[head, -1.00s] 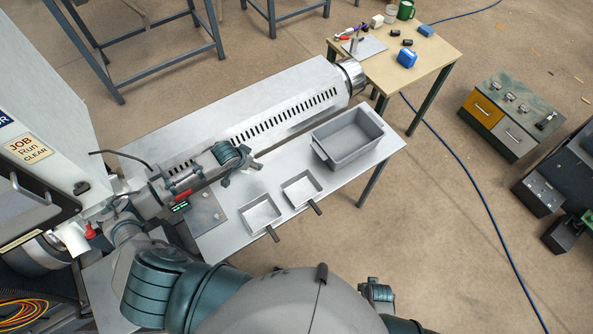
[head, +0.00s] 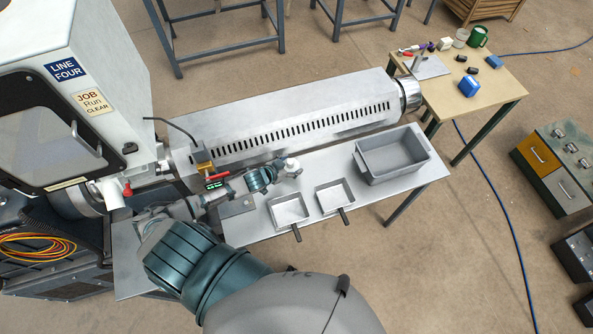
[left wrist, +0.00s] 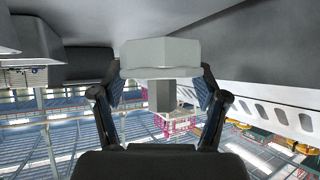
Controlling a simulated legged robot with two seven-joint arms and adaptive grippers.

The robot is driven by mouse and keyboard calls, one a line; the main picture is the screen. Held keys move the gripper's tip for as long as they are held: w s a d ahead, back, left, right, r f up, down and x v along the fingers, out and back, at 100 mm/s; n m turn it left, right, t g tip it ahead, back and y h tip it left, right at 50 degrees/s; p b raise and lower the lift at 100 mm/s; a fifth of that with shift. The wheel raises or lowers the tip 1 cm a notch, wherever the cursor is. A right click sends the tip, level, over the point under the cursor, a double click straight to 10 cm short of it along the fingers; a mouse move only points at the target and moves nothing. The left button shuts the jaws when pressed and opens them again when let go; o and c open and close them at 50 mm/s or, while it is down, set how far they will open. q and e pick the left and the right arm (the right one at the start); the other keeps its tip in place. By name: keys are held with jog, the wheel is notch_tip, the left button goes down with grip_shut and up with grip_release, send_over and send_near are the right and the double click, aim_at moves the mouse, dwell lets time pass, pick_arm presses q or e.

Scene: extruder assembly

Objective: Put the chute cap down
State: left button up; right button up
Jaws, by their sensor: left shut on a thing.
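The chute cap (left wrist: 160,55) is a pale grey block with angled sides and a narrower stem, large in the left wrist view. My left gripper (left wrist: 160,92) is shut on it, one finger on each side of the stem. In the head view the cap (head: 292,166) is a small whitish piece at the tip of my left gripper (head: 281,172). They are over or beside the near long edge of the extruder barrel cover, behind the two small trays. I cannot tell whether the cap touches anything. My right gripper is out of view.
A grey bench (head: 413,186) carries two small handled trays (head: 288,210) (head: 335,195) and a deep grey bin (head: 391,170). The long slotted barrel cover (head: 290,105) runs behind them. A machine housing (head: 120,60) with a red-handled fitting stands left. A wooden table (head: 500,88) stands far right.

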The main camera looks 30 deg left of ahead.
pick_arm(q)
jog(key=f, duration=0.1)
jog(key=d+f, duration=0.1)
jog(key=f, duration=0.1)
jog(key=shift+f, duration=0.3)
jog(key=shift+d+f, duration=0.1)
jog(key=shift+d, duration=0.15)
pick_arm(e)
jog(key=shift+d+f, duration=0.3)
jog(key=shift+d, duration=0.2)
pick_arm(q)
jog(key=shift+a, duration=0.1)
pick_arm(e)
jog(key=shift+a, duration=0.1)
